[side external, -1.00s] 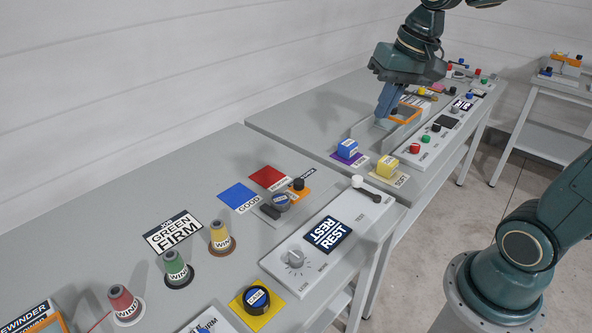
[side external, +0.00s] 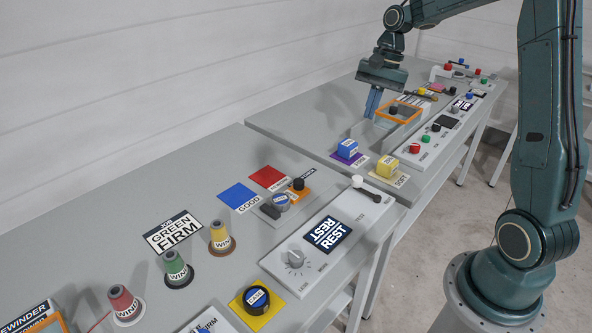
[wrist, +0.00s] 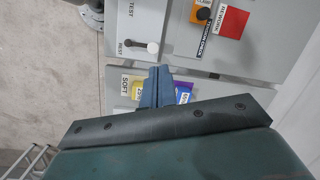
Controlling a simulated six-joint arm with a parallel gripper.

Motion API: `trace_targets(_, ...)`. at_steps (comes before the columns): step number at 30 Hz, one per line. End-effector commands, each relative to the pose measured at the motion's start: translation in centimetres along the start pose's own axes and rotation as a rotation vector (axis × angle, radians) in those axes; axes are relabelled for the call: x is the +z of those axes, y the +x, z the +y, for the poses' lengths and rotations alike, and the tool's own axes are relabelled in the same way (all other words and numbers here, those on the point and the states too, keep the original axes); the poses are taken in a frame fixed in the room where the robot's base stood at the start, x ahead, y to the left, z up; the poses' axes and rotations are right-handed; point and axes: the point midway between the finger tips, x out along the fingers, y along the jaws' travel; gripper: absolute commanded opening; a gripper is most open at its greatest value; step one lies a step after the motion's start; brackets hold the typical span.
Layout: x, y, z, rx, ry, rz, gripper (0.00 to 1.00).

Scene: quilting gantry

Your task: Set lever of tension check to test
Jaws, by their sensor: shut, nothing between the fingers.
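The lever (side external: 368,192) has a white knob at one end and a dark end at the other. It lies at the far end of a white panel (side external: 312,262) on the near table, beside a dark display (side external: 326,234) reading REST. My gripper (side external: 373,104) points down over the far table, beside an orange-rimmed tray, well apart from the lever. Its blue fingers (wrist: 155,86) are shut and empty.
A blue block (side external: 347,148) and a yellow block (side external: 387,167) sit on pads at the far table's near end. An orange clamp part (side external: 297,189) stands by the lever's panel. Several cones stand on the near table. A gap separates the tables.

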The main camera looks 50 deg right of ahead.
Motion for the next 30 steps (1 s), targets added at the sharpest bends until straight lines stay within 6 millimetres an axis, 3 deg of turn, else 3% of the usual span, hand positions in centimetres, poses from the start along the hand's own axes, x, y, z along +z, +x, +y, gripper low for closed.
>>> trace_targets(15, -8.9, 5.8, 3.6, 0.027, 0.324, -0.130, 0.00)
trace_targets(21, -10.9, 7.5, 5.0, 0.033, 0.403, -0.160, 0.00)
trace_targets(30, -11.6, 8.1, 5.5, 0.036, 0.434, -0.173, 0.00)
